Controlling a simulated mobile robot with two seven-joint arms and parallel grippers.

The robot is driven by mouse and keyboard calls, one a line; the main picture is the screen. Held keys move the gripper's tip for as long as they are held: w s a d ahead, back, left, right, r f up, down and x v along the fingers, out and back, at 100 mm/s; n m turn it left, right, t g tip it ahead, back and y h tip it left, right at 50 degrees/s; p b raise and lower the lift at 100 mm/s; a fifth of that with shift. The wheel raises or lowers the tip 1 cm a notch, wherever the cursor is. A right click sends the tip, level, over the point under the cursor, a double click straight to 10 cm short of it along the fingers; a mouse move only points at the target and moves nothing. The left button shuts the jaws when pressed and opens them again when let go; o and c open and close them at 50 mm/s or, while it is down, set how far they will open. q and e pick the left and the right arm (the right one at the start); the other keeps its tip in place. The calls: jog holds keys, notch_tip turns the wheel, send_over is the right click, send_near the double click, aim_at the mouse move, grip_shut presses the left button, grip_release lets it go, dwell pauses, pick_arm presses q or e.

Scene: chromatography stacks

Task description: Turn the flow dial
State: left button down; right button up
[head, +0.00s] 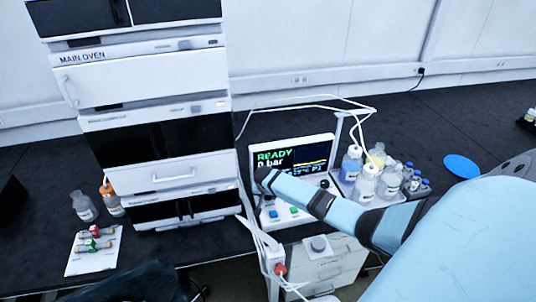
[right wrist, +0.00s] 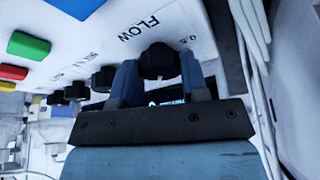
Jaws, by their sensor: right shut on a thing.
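The flow dial (right wrist: 158,62) is a black knob on a white panel, beside the printed word FLOW, in the right wrist view. My right gripper (right wrist: 160,78) has one finger on each side of this dial and is shut on it. In the head view my right arm reaches in from the right across the front of the control unit (head: 297,225), whose screen (head: 290,158) reads READY. The arm hides the flow dial and the fingertips there. My left gripper is not in either view.
More black knobs (right wrist: 103,79) and green, red and blue buttons (right wrist: 30,45) sit along the panel. A tall instrument stack (head: 145,75) stands left of the unit. Several bottles (head: 366,182) stand to its right, near the arm. White tubing runs above and below the unit.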

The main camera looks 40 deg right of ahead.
jog(key=shift+m, duration=0.3)
jog(key=o, duration=0.9)
jog(key=shift+o, duration=0.2)
jog(key=v, duration=1.4)
jog(key=shift+w+f, duration=0.1)
